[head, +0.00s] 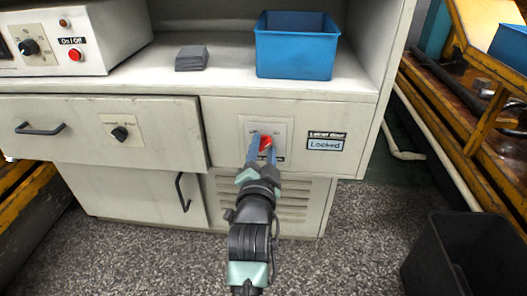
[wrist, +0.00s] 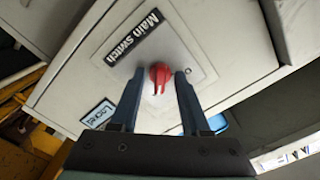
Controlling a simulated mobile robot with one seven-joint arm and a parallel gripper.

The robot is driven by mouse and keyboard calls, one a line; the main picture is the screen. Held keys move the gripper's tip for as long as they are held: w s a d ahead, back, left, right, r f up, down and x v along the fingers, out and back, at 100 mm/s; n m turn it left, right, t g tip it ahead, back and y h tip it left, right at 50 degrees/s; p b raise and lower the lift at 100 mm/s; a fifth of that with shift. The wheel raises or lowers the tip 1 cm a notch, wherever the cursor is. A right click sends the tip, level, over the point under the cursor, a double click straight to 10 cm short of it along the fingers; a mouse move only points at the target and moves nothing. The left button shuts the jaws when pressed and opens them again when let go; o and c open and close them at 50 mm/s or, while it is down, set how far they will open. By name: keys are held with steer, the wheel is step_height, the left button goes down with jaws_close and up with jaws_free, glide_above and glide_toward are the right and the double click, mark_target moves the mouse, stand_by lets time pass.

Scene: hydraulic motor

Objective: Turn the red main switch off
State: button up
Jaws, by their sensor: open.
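The red main switch (head: 265,143) is a rotary knob on a light plate on the cabinet front, partly hidden by my gripper in the head view. In the wrist view the red switch (wrist: 160,76) shows whole, with a black "Main Switch" label (wrist: 136,36) beside it. My gripper (head: 260,140) is open in front of the switch. In the wrist view its two blue fingers (wrist: 160,76) stand on either side of the knob with a gap to each. I cannot tell whether the fingertips reach the knob's depth.
A "Locked" sign (head: 325,145) is right of the switch plate. A half-open-looking drawer (head: 75,128) with a black knob (head: 120,133) is at left. A blue bin (head: 297,50) and grey stack (head: 191,58) stand on the shelf above. A black bin (head: 465,255) is on the floor at right.

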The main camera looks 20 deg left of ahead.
steer(key=shift+c, duration=0.2)
jaws_close()
steer(key=shift+p, duration=0.3)
steer(key=n+p, duration=0.2)
steer(key=n, duration=0.1)
steer(key=shift+r, duration=0.15)
steer(key=n+p, duration=0.3)
steer(key=n, duration=0.2)
steer(key=n+p, duration=0.2)
steer(key=n, duration=0.3)
steer(key=n+p, duration=0.1)
steer(key=n, duration=0.3)
steer(key=shift+d+n, duration=0.1)
steer(key=shift+n, duration=0.3)
